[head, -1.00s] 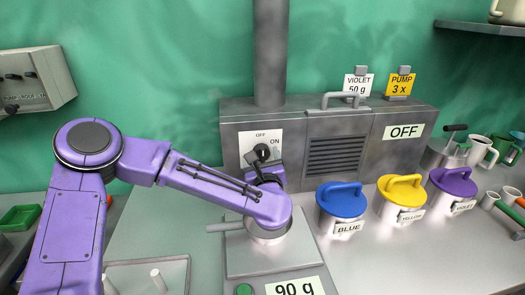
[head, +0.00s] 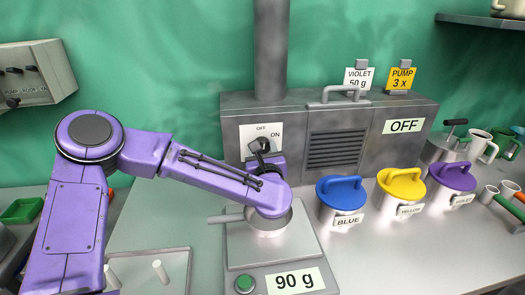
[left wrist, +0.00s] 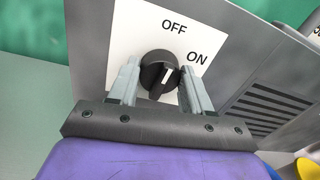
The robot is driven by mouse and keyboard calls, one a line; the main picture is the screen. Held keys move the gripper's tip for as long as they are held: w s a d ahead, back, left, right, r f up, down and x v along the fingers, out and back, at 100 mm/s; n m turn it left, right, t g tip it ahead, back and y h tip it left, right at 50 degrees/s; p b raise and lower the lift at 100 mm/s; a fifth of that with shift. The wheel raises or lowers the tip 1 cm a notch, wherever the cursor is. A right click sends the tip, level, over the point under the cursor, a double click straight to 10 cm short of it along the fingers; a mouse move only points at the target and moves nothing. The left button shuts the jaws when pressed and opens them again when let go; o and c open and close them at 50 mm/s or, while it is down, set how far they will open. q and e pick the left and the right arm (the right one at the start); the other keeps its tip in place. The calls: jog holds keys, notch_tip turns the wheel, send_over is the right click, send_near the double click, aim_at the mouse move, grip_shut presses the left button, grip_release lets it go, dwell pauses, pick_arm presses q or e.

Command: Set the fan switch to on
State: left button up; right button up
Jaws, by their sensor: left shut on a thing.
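The fan switch is a round black knob (left wrist: 158,73) on a white plate (left wrist: 130,32) marked OFF and ON. A white line on the knob points roughly towards OFF. My left gripper (left wrist: 160,82) is shut on the knob, with one grey finger on each side of it. In the head view the white plate (head: 251,131) is on the front of a grey metal housing (head: 230,150), and my left gripper (head: 263,158) is at the knob, partly hidden by my own wrist. A sign on the housing (head: 405,126) reads OFF. My right gripper is not in view.
A pot (head: 267,222) on a scale showing 90 g (head: 295,280) is just below my left wrist. Blue (head: 341,193), yellow (head: 402,186) and violet (head: 453,176) lidded jars stand to the right. The counter in front of them is clear.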

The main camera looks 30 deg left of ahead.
pick_arm(q)
jog(key=shift+f+m+b, duration=0.1)
jog(key=shift+m+b, duration=0.25)
jog(key=shift+m, duration=0.75)
jog(key=m, duration=0.2)
jog(key=shift+m, duration=0.4)
jog(key=m, duration=0.3)
jog(key=shift+d+g, duration=0.1)
jog(key=shift+g, duration=0.2)
jog(key=shift+m, duration=1.5)
jog(key=o, duration=1.1)
jog(key=shift+w, duration=0.1)
jog(key=shift+c, duration=0.2)
